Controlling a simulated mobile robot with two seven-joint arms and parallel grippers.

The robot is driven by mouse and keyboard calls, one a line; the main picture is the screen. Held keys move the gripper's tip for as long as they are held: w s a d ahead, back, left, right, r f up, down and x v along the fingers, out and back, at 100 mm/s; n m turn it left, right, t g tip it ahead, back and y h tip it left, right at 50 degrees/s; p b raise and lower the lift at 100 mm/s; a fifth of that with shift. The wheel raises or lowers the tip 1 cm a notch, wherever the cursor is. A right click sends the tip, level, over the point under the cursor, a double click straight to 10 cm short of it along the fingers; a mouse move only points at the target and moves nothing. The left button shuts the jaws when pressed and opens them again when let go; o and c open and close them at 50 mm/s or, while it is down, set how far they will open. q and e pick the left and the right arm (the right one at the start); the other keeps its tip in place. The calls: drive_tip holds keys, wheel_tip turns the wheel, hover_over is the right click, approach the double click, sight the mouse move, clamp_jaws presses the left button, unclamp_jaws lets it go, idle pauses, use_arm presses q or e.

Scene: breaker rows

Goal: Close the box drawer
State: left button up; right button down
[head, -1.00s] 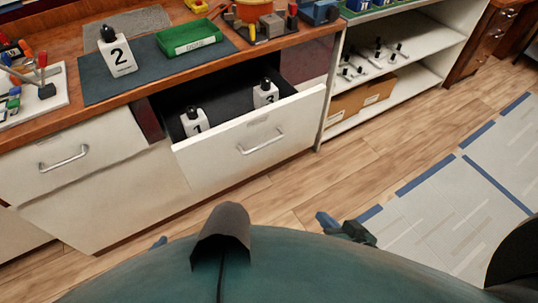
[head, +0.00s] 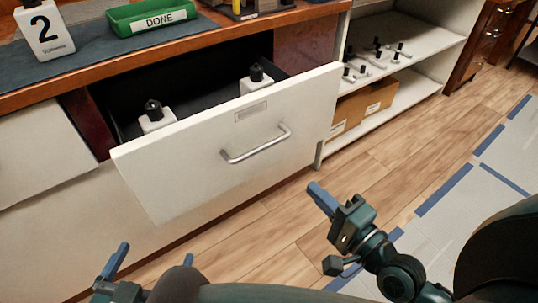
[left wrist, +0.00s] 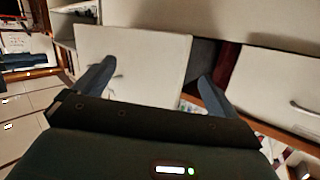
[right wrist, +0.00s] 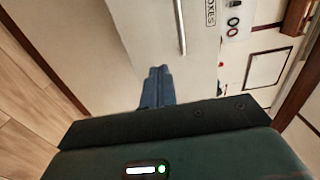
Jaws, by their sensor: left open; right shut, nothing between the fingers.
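The box drawer (head: 190,160) stands pulled out of the wooden-topped cabinet, its white front tilted in the head view. Its front has a bar handle (head: 257,145) and a label plate. In the right wrist view the label (right wrist: 211,12) partly reads "OXES", beside the handle (right wrist: 181,25). Two white bottles with black caps (head: 157,117) (head: 256,80) stand inside. My left gripper (head: 155,254) is open and empty, low in front of the drawer's left part. My right gripper (head: 320,195) is shut and empty, below and right of the handle, apart from the front.
The countertop above holds a white bottle marked 2 (head: 46,30) and a green tray marked DONE (head: 150,17). An open shelf unit (head: 408,75) with cardboard boxes (head: 362,106) stands right of the drawer. The wooden floor (head: 390,145) before it is clear.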

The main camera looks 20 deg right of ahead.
drive_tip(key=b, duration=0.1)
approach(276, 152)
drive_tip(key=w+a+r, duration=0.4)
drive_tip(key=w, duration=0.1)
use_arm(q)
drive_tip(key=shift+d+r+t, duration=0.15)
drive_tip(key=shift+d+t, duration=0.05)
drive_tip(key=shift+t, duration=0.3)
use_arm(e)
drive_tip(key=shift+w+a, duration=0.1)
drive_tip(key=shift+w, duration=0.3)
drive_tip(key=shift+w, duration=0.15)
